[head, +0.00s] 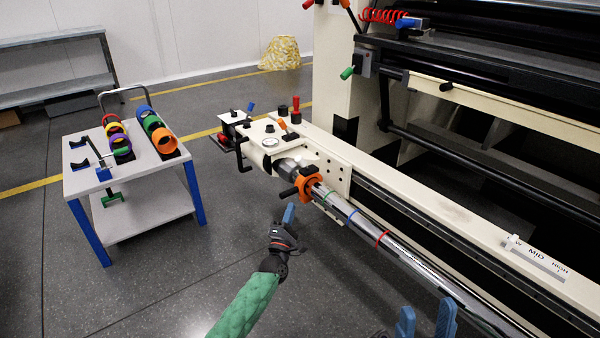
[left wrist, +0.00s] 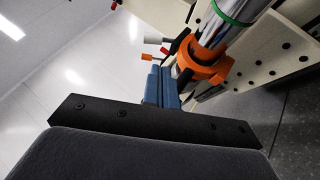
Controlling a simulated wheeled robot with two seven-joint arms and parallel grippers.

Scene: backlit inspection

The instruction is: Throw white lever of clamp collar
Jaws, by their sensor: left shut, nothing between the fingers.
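The orange clamp collar (head: 307,187) sits around the shiny steel shaft (head: 352,218) near its left end, with a dark handle sticking out to the left. In the left wrist view, the collar (left wrist: 205,68) is just beyond and right of my fingers. A pale stub (left wrist: 153,40) shows left of it there; I cannot tell whether this is the white lever. My left gripper (head: 289,213) is shut and empty, just below and left of the collar, apart from it; its blue fingers (left wrist: 161,86) are together. My right gripper (head: 426,322) is open at the bottom edge.
A cart (head: 130,184) with coloured rings stands at the left. The cream machine frame (head: 440,205) runs alongside the shaft. A small white lever (head: 513,241) is by the LOW/MID/HIGH label at the right. The floor between cart and machine is clear.

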